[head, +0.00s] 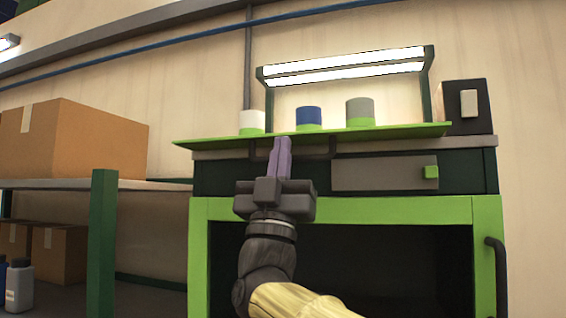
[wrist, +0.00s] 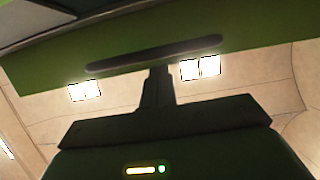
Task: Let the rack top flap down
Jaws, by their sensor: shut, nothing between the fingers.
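The rack top flap (head: 400,132) is a thin green panel that sticks out, roughly level, along the top of the green-framed rack (head: 345,205). My gripper (head: 281,142) is shut and empty and points up in front of the flap's middle. Its fingertips overlap the flap's edge in the head view. In the wrist view the flap (wrist: 260,35) crosses the top, and the dark bar (wrist: 190,49) lies just beyond my shut fingers (wrist: 158,72). I cannot tell whether they touch it.
White, blue (head: 309,116) and grey (head: 360,111) cylinders with green bases show just above the flap, under a lamp (head: 345,65). A grey drawer (head: 385,174) with a green knob is below. A shelf with cardboard boxes (head: 75,140) stands left. A black box (head: 463,107) is at right.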

